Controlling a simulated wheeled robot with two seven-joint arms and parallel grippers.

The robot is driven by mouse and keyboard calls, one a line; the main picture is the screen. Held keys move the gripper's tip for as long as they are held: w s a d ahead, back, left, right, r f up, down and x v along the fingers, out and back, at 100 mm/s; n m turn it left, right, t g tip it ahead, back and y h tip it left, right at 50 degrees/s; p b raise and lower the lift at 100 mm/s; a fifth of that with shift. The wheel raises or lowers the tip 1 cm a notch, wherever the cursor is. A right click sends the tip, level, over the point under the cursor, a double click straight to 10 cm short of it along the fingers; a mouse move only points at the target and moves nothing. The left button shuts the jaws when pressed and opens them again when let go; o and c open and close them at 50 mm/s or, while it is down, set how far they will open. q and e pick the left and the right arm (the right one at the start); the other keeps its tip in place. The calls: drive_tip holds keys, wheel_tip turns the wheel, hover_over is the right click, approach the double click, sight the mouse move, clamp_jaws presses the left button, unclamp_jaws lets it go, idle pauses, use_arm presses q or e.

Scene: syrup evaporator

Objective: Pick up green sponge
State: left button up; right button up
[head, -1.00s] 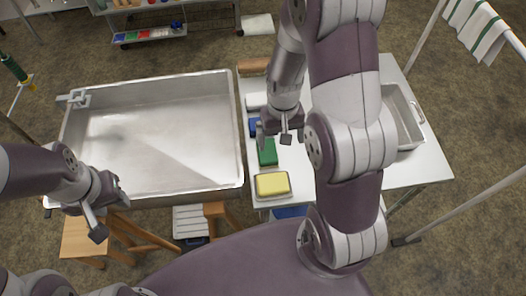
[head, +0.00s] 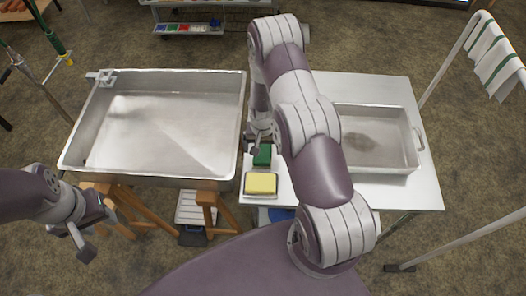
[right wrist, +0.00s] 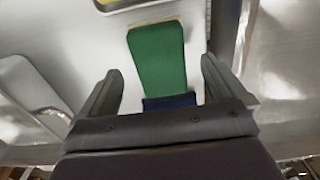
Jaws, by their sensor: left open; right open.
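The green sponge (head: 262,156) lies on the white table, just behind a yellow sponge (head: 261,184) near the table's front left corner. My right gripper (head: 262,136) is open and empty, low by the far end of the green sponge, partly hidden by my right arm. In the right wrist view the green sponge (right wrist: 158,56) lies between the lines of the open fingers; I cannot tell whether they touch it. My left gripper (head: 95,232) is open and empty at the lower left, in front of the large pan.
The large metal pan (head: 245,110) stands close to the left of the table (head: 395,195). A smaller metal pan (head: 415,145) is on the table's right side. A blue item (right wrist: 170,102) lies beyond the green sponge, close to the gripper's palm.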

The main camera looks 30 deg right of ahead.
sight(262, 151)
wheel_tip(262, 151, down, 3)
drive_tip(key=shift+r, duration=0.2)
drive_tip(key=shift+w+f, duration=0.15)
drive_tip(key=shift+f, duration=0.25)
drive_tip(key=shift+r, duration=0.1)
drive_tip(key=c, duration=1)
drive_tip(key=shift+c, duration=1)
drive_tip(key=shift+r, duration=0.65)
drive_tip(key=r, duration=0.1)
drive_tip(key=r+b, duration=0.1)
drive_tip(key=shift+s+r, duration=0.2)
drive_tip(key=shift+r, duration=0.2)
drive_tip(key=s+r+b, duration=0.1)
drive_tip(key=s+r, duration=0.2)
drive_tip(key=s, duration=0.2)
drive_tip(key=s+d+r+b, duration=0.1)
drive_tip(key=s+r, duration=0.3)
drive_tip(key=s, duration=0.2)
drive_tip(key=shift+s, duration=0.2)
